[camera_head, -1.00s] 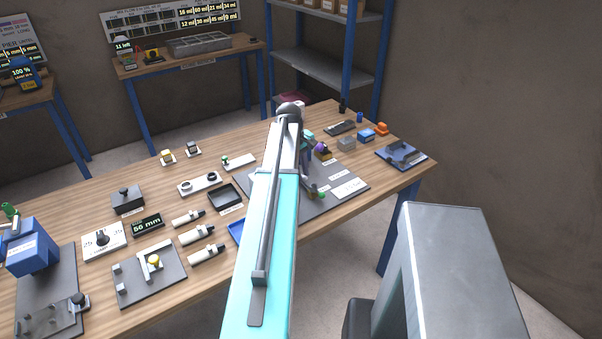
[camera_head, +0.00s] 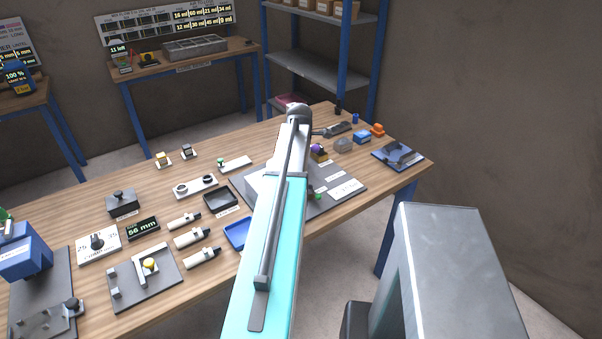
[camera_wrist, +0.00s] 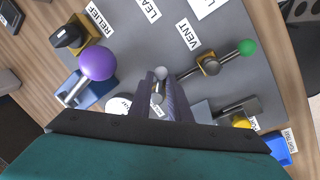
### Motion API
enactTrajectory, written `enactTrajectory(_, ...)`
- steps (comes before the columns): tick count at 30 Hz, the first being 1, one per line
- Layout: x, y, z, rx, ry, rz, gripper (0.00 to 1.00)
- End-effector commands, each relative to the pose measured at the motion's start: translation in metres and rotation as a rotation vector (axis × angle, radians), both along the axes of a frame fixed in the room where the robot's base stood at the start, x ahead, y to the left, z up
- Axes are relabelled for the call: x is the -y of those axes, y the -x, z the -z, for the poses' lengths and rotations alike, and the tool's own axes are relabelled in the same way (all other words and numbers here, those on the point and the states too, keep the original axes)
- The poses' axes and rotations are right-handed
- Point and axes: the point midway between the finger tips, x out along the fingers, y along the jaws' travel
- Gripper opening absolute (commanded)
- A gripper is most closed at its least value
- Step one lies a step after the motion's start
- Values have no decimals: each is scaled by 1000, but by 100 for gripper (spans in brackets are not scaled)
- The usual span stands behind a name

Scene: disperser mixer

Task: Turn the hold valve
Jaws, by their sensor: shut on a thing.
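My gripper (camera_wrist: 160,97) shows in the wrist view with its two fingers close together around a small grey, round-ended handle (camera_wrist: 160,73) above a grey plate (camera_wrist: 215,85). The label beside this handle is mostly covered by the fingers, so I cannot read whether it is the hold valve. A purple ball knob (camera_wrist: 98,62) is to its left, and a valve with a green ball end (camera_wrist: 247,47), by the VENT label, is to its right. In the head view my arm hides the gripper; the purple knob (camera_head: 317,148) shows just beyond it.
A RELIEF label (camera_wrist: 98,18) lies beside a black knob (camera_wrist: 66,37) on a yellow base. In the head view, a blue tray (camera_head: 237,233), white syringe-like parts (camera_head: 188,238) and a display reading about 56 mm (camera_head: 142,229) stand left of my arm. A blue fixture (camera_head: 401,155) is at the right.

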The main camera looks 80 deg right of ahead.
Motion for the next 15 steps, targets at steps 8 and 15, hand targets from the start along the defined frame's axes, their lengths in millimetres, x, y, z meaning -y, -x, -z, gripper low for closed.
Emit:
enactTrajectory(8,10,1,0,1,2,-236,0)
enactTrajectory(15,16,-1,0,1,3,-425,0)
